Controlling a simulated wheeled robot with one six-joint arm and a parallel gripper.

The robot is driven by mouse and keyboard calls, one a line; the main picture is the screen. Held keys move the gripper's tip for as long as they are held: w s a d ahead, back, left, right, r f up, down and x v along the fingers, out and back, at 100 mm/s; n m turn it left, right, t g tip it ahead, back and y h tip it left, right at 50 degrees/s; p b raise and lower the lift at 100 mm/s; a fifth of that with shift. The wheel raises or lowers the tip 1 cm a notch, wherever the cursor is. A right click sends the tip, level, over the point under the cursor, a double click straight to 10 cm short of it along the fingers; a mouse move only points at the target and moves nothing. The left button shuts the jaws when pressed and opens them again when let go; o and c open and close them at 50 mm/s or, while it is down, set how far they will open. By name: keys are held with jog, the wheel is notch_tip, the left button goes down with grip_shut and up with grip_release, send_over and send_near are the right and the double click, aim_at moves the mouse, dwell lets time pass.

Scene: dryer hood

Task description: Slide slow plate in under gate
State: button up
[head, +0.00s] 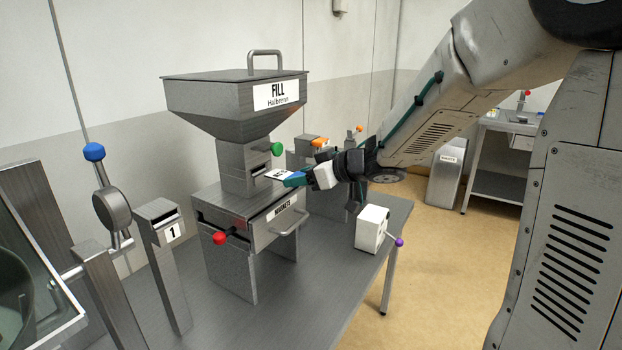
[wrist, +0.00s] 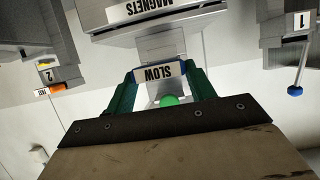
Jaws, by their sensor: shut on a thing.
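My gripper (head: 295,180), with green fingers, is shut on the slow plate (head: 279,174), a small flat plate with a white label. In the wrist view the plate (wrist: 159,73) reads SLOW upside down between the fingertips of my gripper (wrist: 160,80). The gate (head: 259,158) is the opening in the column under the hopper, marked by a green knob (head: 277,148). The knob also shows in the wrist view (wrist: 168,100). The plate is level, close in front of the column and below the knob. I cannot tell whether its far edge is inside the opening.
The FILL hopper (head: 235,95) is above the column. The magnets drawer box (head: 250,221), with a red knob, lies below the plate. A white box with a purple-tipped lever (head: 371,229) stands near the table edge. Post 1 (head: 163,238) is left, other posts behind.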

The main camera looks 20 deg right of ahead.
aim_at(295, 175)
jog(key=shift+w+a, duration=0.7)
jog(key=shift+w, duration=0.25)
jog(key=shift+w+a, duration=0.7)
jog(key=shift+w, duration=0.25)
jog(key=shift+w+a, duration=0.7)
jog(key=shift+w, duration=0.25)
jog(key=shift+w+a, duration=0.7)
jog(key=shift+w, duration=0.25)
dwell(0.9)
jog(key=o, duration=1.4)
jog(key=shift+c, duration=0.2)
jog(key=v, duration=0.8)
jog(key=shift+w+f, duration=0.1)
